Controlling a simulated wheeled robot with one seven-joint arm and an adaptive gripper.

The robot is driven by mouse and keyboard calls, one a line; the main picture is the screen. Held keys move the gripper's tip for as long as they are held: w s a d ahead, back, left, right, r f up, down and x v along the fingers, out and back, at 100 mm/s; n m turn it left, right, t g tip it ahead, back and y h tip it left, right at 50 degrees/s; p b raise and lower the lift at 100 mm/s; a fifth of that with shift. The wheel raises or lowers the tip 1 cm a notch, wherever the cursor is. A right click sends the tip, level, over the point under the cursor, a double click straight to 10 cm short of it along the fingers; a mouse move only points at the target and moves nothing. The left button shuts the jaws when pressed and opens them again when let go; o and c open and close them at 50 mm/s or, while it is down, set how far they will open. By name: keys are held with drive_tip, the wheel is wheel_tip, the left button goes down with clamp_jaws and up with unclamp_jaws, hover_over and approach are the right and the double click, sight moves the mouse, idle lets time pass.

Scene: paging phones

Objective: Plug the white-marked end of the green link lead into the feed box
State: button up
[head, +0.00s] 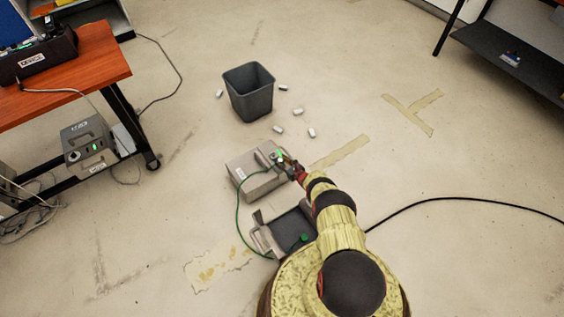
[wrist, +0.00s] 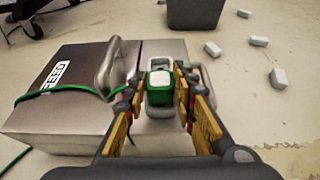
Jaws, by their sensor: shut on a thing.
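The feed box (wrist: 60,110) is a grey metal case with a white FEED label and a carrying handle. In the head view the box (head: 256,182) stands on the floor. My gripper (wrist: 166,92) is shut on the white-marked green plug (wrist: 160,97) of the green link lead, at the box's top. Whether the plug sits in a socket or just above one, I cannot tell. The green lead (head: 237,215) loops left over the box and down to an open grey case (head: 262,240). A second green plug (head: 303,238) lies at that case.
A dark waste bin (head: 249,92) stands behind the box, with several small white pieces (head: 298,111) around it. A wooden desk (head: 90,65) with equipment below is at left. A dark shelf (head: 520,60) is at right. A black cable (head: 450,200) crosses the otherwise open right floor.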

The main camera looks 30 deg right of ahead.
drive_tip(key=o, duration=1.2)
drive_tip(key=shift+o, duration=0.2)
drive_tip(key=v, duration=1.2)
